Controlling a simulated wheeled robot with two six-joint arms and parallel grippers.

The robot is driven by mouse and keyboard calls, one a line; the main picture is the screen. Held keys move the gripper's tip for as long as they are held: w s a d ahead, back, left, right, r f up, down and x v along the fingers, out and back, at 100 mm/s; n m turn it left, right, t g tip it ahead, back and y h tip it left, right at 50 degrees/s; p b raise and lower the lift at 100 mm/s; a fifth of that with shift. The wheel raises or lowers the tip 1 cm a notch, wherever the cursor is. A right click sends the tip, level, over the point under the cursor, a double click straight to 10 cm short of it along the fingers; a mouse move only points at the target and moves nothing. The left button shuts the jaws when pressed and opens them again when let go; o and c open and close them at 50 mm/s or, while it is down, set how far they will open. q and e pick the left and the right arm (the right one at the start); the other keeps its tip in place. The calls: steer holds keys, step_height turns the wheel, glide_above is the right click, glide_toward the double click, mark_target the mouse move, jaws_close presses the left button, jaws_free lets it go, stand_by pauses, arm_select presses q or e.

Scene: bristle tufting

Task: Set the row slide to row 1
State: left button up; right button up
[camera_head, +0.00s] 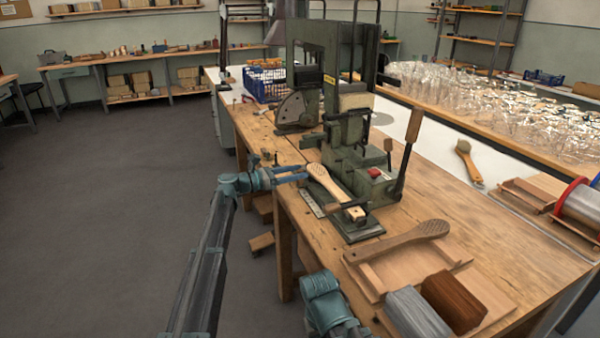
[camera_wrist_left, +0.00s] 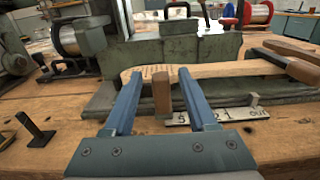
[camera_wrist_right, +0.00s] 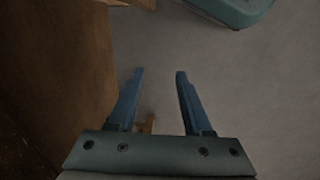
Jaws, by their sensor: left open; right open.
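A metal scale strip (camera_wrist_left: 218,116) lies along the front of the green machine (camera_head: 350,150); its marks include 5, 2, 1 and "out". It also shows in the head view (camera_head: 312,203). A wooden grip (camera_wrist_left: 161,92), seemingly the row slide's handle, stands upright near the 5 end and hides part of the strip. A small pale metal tab (camera_wrist_left: 253,99) stands by the "out" end. My left gripper (camera_wrist_left: 158,72) is open, one finger on each side of the grip; I cannot tell if they touch it. My right gripper (camera_wrist_right: 160,73) is open and empty, over the floor.
A wooden brush blank (camera_head: 325,185) sits on the machine just behind the strip. Another brush (camera_head: 415,238) lies over a wooden tray (camera_head: 365,280) at the front right. A black post (camera_wrist_left: 38,132) stands left of my left gripper. A lever (camera_head: 408,155) rises on the machine's right.

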arm_select(q)
steer(key=shift+w+d, duration=0.25)
steer(key=shift+d, duration=0.4)
jaws_close()
stand_by(1.1)
